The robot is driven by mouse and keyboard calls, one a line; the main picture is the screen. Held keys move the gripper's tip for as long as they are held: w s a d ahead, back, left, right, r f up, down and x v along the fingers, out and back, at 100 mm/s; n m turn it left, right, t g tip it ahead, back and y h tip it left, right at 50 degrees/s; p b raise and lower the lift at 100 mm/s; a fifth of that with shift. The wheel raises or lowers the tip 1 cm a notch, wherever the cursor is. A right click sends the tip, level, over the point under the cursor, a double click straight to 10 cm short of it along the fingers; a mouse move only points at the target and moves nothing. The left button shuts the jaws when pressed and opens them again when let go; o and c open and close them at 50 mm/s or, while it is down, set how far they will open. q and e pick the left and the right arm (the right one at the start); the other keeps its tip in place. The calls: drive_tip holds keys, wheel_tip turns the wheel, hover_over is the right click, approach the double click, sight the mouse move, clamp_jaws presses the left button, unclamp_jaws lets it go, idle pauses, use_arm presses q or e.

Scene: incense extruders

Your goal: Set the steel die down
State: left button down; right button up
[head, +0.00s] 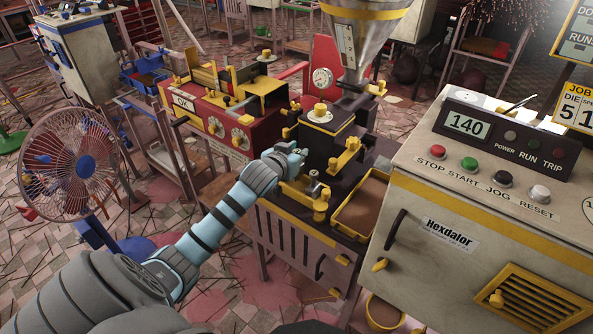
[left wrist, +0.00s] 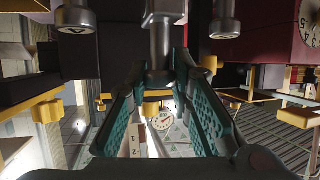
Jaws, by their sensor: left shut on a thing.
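My left gripper (head: 294,160) reaches in from the left to the front of the dark extruder (head: 325,140). In the left wrist view its teal padded fingers (left wrist: 159,68) are shut around a steel cylindrical piece with a wider dark lower part, which I take for the steel die (left wrist: 160,48). In the head view the gripper mostly hides the held piece, and I cannot tell whether it touches a surface. A small steel part (head: 313,180) shows beside the gripper among yellow fittings. My right gripper is not in view.
Two other steel cylinders, one left (left wrist: 76,25) and one right (left wrist: 226,20), flank the fingers. A yellow-rimmed tray (head: 343,222) adjoins the extruder. The Hexdalor control cabinet (head: 450,235) stands right, a red machine (head: 222,110) behind left, and a fan (head: 72,165) far left.

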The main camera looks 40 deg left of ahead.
use_arm(q)
wheel_tip(320, 180, down, 4)
drive_tip(key=shift+s+f+b, duration=0.1)
drive_tip(key=shift+b, duration=0.6)
drive_tip(key=c, duration=1.5)
unclamp_jaws()
drive_tip(key=shift+o, duration=0.3)
